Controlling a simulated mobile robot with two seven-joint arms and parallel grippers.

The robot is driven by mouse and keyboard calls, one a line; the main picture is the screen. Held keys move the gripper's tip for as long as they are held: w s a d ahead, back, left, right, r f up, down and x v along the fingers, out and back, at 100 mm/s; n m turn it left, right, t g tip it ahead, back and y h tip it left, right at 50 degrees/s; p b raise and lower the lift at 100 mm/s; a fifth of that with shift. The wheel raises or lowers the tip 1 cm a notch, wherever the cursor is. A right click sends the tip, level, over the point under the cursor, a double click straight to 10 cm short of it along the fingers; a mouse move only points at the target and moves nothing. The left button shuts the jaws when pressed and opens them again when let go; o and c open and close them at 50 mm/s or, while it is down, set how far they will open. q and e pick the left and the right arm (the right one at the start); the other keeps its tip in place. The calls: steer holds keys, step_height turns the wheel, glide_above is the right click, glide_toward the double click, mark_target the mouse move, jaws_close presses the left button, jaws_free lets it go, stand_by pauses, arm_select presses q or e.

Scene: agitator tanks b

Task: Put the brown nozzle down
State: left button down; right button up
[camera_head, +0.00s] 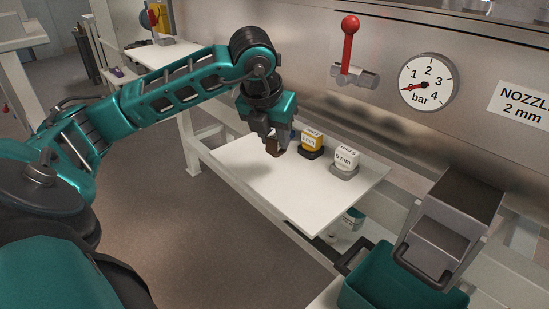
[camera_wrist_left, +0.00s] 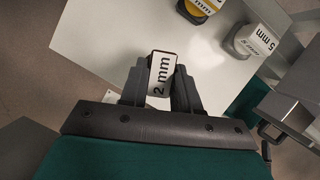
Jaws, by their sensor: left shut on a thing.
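My left gripper (camera_head: 271,141) is shut on the brown nozzle (camera_head: 273,148) and points down over the white shelf (camera_head: 252,184). The nozzle is small and mostly hidden by the fingers in the head view. In the left wrist view the nozzle (camera_wrist_left: 161,74) sits between the two fingertips (camera_wrist_left: 160,85), its white "2 mm" label facing the camera. I cannot tell whether its underside touches the shelf. My right gripper is not in view.
A yellow nozzle (camera_head: 312,143) and a grey "5 mm" nozzle (camera_head: 345,162) stand on the shelf to the right. The shelf's front part is clear. A red-knobbed lever (camera_head: 349,42), a gauge (camera_head: 427,82) and a "NOZZLE 2 mm" sign (camera_head: 521,101) are on the wall. A teal bin (camera_head: 385,292) is below right.

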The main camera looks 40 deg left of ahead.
mark_target(275, 151)
arm_select(q)
step_height(275, 151, down, 4)
steer(key=shift+f+b, duration=0.2)
steer(key=shift+b, duration=0.5)
steer(key=shift+f, duration=0.1)
steer(key=c, duration=0.8)
jaws_free()
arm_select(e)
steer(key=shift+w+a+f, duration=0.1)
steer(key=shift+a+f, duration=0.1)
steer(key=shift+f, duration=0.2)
arm_select(q)
steer(key=shift+r, duration=0.25)
steer(key=p+v, duration=0.3)
steer(key=v, duration=0.8)
steer(key=shift+s+r, duration=0.15)
steer(key=shift+r, duration=0.25)
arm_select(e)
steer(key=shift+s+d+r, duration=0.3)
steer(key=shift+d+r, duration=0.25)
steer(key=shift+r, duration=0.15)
